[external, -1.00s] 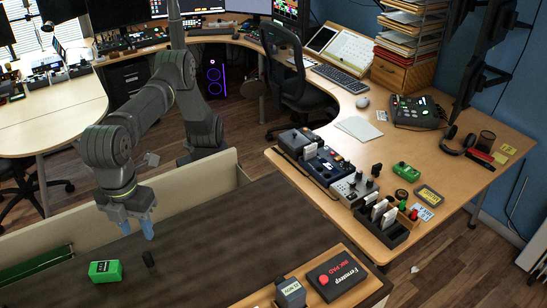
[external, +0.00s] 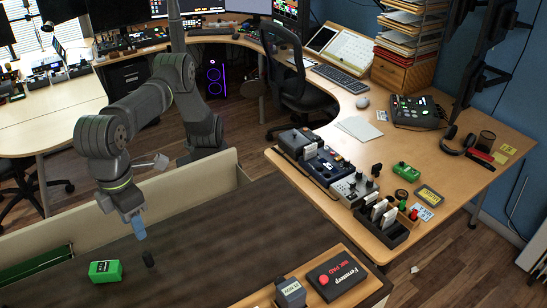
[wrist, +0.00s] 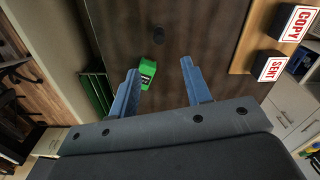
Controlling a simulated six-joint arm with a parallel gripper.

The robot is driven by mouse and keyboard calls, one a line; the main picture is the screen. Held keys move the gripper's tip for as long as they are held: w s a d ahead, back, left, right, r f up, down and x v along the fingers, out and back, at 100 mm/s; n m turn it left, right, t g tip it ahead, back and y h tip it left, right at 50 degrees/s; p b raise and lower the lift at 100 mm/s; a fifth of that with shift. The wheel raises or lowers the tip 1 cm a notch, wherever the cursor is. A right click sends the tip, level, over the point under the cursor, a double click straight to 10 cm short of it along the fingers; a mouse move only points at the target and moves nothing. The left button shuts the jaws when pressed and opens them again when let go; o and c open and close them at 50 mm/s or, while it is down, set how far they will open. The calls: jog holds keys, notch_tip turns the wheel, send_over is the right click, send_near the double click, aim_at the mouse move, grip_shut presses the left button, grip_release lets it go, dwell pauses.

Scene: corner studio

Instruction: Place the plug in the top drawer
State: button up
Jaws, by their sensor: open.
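My gripper (external: 139,230) points down above the table, above and slightly left of the plug in the picture. In the wrist view its two blue fingers (wrist: 161,70) are apart with nothing held between them. Which drawer is the top drawer, I cannot tell; a drawer unit with pale fronts (wrist: 285,122) shows at right in the wrist view.
A wooden tray (external: 262,300) holds a dark stamp block (external: 291,293) and a black box with a red dot (external: 337,277). A low beige partition (external: 195,187) runs along the table's back. The tabletop right of the plug is clear.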

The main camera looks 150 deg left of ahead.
jog(key=r+m, duration=0.1)
jog(key=m, duration=1.1)
send_near(149, 262)
jog(key=f, duration=0.5)
jog(key=shift+s+d+f, duration=0.25)
jog(key=shift+s+f, duration=0.1)
jog(key=f, duration=0.4)
jog(key=shift+s+a+f, duration=0.25)
jog(key=shift+a+f, duration=0.05)
jog(key=shift+f, duration=0.55)
grip_shut()
